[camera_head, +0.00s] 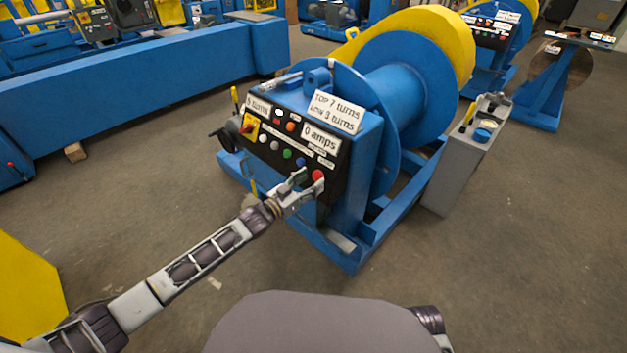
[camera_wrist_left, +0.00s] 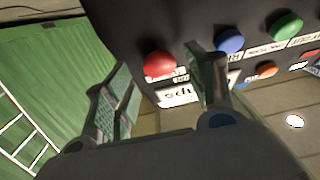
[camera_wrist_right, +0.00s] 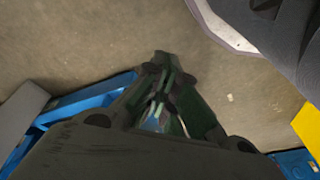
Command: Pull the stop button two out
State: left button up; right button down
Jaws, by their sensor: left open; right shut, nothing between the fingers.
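A red round button (camera_head: 318,175) sits at the lower right corner of the black control panel (camera_head: 262,150) on the blue winch. It also shows in the left wrist view (camera_wrist_left: 158,64), framed between the fingertips of my left gripper. My left gripper (camera_head: 311,181) is open in front of this button, and I cannot tell whether a finger touches it. Whether the button is in or out is too small to tell. My right gripper (camera_wrist_right: 161,62) is shut and empty over the floor, and out of sight in the head view.
Blue (camera_wrist_left: 230,40) and green (camera_wrist_left: 285,26) buttons lie right of the red one in the left wrist view. A grey pedestal box (camera_head: 463,160) stands right of the winch. A long blue machine (camera_head: 140,85) runs at the back left. The floor in front is clear.

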pick_arm(q)
jog(key=shift+x, duration=1)
grip_shut()
